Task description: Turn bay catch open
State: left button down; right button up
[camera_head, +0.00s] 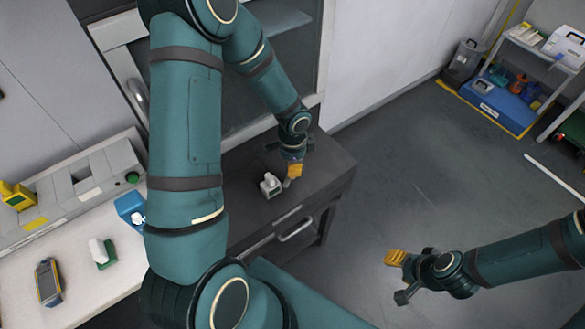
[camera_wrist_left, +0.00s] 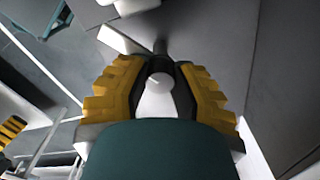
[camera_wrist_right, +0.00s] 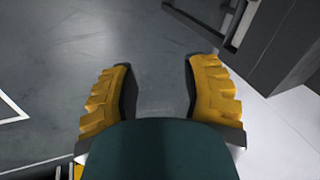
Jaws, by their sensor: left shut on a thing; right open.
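My left gripper (camera_head: 293,171) is low over the dark cabinet top, with its yellow fingers pointing down. In the left wrist view, its fingers (camera_wrist_left: 158,95) are closed around a white rounded piece (camera_wrist_left: 157,98). Whether this piece is the bay catch I cannot tell; the fingers hide its sides. A small white object (camera_head: 270,185) sits on the cabinet top, just left of the left gripper in the head view. My right gripper (camera_head: 398,278) is open and empty over the floor; the right wrist view shows a wide gap between its fingers (camera_wrist_right: 158,92).
The dark cabinet (camera_head: 335,165) has a drawer handle (camera_head: 296,229) on its front. A pale bench (camera_head: 75,275) at left holds a handheld device (camera_head: 48,282) and a green-based white item (camera_head: 103,254). Floor around my right arm is clear. A shelf (camera_head: 545,50) stands at far right.

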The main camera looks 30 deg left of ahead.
pick_arm(q)
jog(key=n+b, duration=0.3)
jog(key=n, duration=0.2)
jog(key=shift+f+n, duration=0.15)
jog(key=shift+n, duration=0.15)
jog(key=n+b, duration=0.1)
jog(key=n, duration=0.2)
jog(key=shift+b, duration=0.3)
jog(key=shift+n, duration=1)
pick_arm(e)
jog(key=shift+s+a+f, duration=0.1)
jog(key=shift+s+f, duration=0.15)
jog(key=shift+f, duration=0.7)
jog(key=shift+s+f, duration=0.25)
jog(key=shift+f, duration=0.65)
jog(key=shift+s+a+f, duration=0.1)
jog(key=shift+s+f, duration=0.15)
jog(key=shift+f, duration=0.7)
jog(key=shift+d, duration=0.1)
pick_arm(q)
jog(key=c, duration=0.7)
grip_release()
